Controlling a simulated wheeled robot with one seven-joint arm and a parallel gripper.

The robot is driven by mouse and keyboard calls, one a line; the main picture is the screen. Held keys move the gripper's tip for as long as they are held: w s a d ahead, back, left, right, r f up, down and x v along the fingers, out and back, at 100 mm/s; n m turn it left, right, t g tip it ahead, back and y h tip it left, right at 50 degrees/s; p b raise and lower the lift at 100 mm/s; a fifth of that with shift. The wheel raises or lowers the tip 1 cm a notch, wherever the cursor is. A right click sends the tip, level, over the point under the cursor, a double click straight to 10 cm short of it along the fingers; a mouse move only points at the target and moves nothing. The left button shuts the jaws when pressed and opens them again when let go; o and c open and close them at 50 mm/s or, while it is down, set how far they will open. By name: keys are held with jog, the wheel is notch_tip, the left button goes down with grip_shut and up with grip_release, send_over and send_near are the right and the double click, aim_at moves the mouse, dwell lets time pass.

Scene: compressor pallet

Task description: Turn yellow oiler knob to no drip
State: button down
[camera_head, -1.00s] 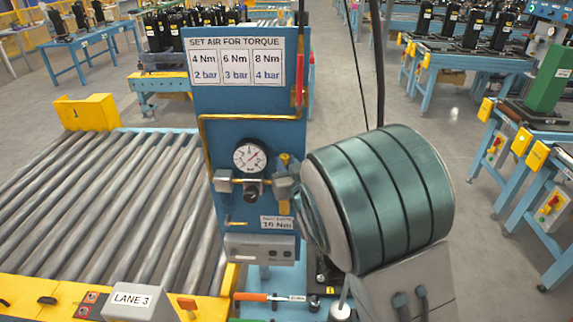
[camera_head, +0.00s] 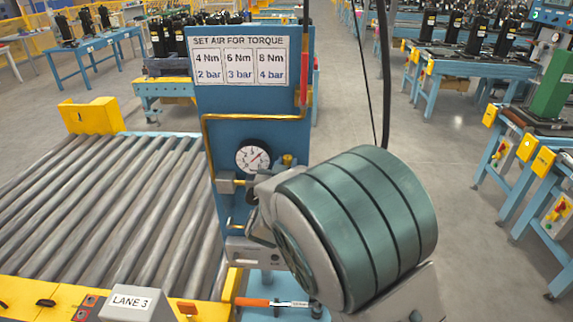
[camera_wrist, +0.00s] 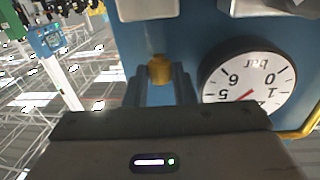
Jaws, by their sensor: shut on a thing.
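The yellow oiler knob (camera_wrist: 159,69) is between my two fingers in the wrist view, close to the blue panel. My gripper (camera_wrist: 160,80) is shut on it. In the head view a small yellow part of the oiler (camera_head: 288,160) shows above my wrist, to the right of the round gauge (camera_head: 252,159). My large green wrist link covers the lower oiler and my fingertips there. The gauge also shows upside down in the wrist view (camera_wrist: 248,85), with a red needle. Drips cannot be seen.
The blue panel (camera_head: 225,130) carries a torque chart (camera_head: 238,60) and brass piping. A roller conveyor (camera_head: 100,215) lies to the left, with a LANE 3 box (camera_head: 135,304) in front. An orange-handled tool (camera_head: 268,302) lies below the panel. Open floor is to the right.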

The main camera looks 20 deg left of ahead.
jog(key=c, duration=2.2)
grip_release()
jog(key=shift+a+m+h, duration=0.1)
jog(key=shift+m+h, duration=0.2)
jog(key=shift+h, duration=0.2)
jog(key=c, duration=1.2)
grip_release()
jog(key=shift+s, duration=0.1)
